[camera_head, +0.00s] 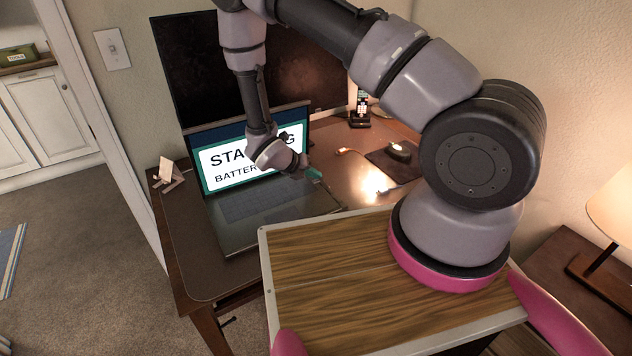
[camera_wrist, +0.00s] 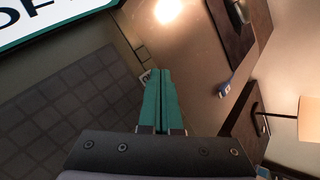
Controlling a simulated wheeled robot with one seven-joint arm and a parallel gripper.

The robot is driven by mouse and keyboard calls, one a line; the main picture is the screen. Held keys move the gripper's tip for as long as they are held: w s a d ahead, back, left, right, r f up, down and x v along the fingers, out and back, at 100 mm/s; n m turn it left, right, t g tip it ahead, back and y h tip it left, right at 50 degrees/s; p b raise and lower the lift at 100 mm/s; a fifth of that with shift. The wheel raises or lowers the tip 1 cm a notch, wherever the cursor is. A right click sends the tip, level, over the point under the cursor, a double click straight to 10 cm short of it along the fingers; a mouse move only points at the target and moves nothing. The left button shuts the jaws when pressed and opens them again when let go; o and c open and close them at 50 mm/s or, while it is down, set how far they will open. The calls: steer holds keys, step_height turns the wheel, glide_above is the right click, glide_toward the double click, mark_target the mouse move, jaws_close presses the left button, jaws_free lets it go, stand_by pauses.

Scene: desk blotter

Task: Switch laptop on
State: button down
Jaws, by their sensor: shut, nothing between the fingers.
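The laptop (camera_head: 232,238) stands open on the desk. Its screen (camera_head: 215,180) is lit and shows large dark text on white, partly hidden by my arm, with "STA", "G" and "BATTER" readable. In the wrist view the keyboard (camera_wrist: 75,100) fills the left side and a corner of the lit screen (camera_wrist: 45,20) shows at top left. My gripper (camera_head: 324,184) is low at the right side of the laptop, with green fingers shut and empty. In the wrist view its fingertips (camera_wrist: 160,72) are close to a small pale mark (camera_wrist: 146,78) near the keyboard's corner; contact cannot be told.
Behind the laptop is a large dark monitor (camera_head: 180,75). A cordless phone (camera_head: 360,112), a mouse (camera_head: 400,152) on a dark pad (camera_head: 383,162) and cable ends, one a blue plug (camera_wrist: 224,88), lie to the right. A small stand (camera_head: 170,172) is at the desk's left edge.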

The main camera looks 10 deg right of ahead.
mark_target(314, 183)
steer(key=shift+r, duration=2.5)
